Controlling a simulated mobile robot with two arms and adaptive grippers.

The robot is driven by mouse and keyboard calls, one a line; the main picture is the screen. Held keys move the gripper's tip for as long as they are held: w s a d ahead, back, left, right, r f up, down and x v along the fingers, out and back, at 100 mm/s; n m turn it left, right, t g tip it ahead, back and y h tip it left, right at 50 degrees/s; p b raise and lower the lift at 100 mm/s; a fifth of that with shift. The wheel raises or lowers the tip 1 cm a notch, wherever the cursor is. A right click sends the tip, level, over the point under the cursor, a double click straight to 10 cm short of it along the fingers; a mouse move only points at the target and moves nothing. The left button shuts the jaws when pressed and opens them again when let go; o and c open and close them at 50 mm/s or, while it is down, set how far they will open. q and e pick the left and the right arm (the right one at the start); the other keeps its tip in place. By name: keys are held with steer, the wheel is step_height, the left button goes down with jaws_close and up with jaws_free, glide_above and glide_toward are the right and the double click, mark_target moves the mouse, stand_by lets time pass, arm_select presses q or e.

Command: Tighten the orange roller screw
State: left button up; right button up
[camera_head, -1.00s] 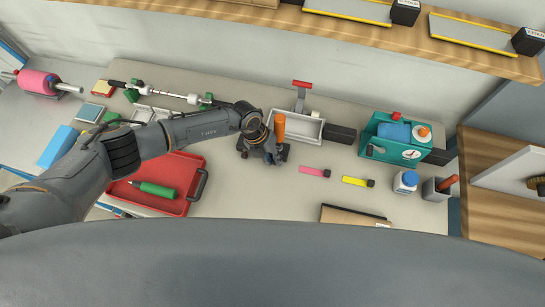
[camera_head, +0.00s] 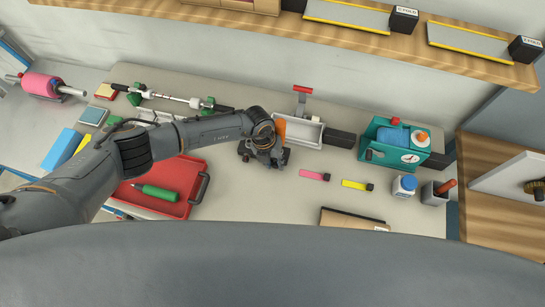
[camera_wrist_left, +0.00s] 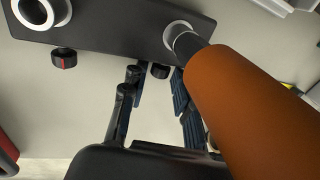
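The orange roller (camera_head: 281,128) stands at the middle of the table in the head view, partly covered by my left arm. In the left wrist view the orange roller (camera_wrist_left: 255,105) is large and close, with a metal collar at a dark block (camera_wrist_left: 110,25). My left gripper (camera_head: 265,158) is beside it, pointing down. In the wrist view its fingers (camera_wrist_left: 155,100) are apart, with bare table between them. A small dark knob (camera_wrist_left: 160,71) under the block's edge shows near the fingertips. Another dark knob with a red mark (camera_wrist_left: 63,59) is farther left. My right gripper is out of view.
A grey tray (camera_head: 298,133) stands right behind the roller. Pink (camera_head: 313,175) and yellow (camera_head: 356,185) markers lie to the right. A red tray (camera_head: 140,205) lies left, under my arm. A teal box (camera_head: 370,148) stands at right. The front middle table is fairly clear.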

arm_select(q)
step_height(320, 180, up, 12)
steer(key=a, duration=0.2)
steer(key=shift+w+a+f, duration=0.15)
steer(key=shift+w, duration=0.1)
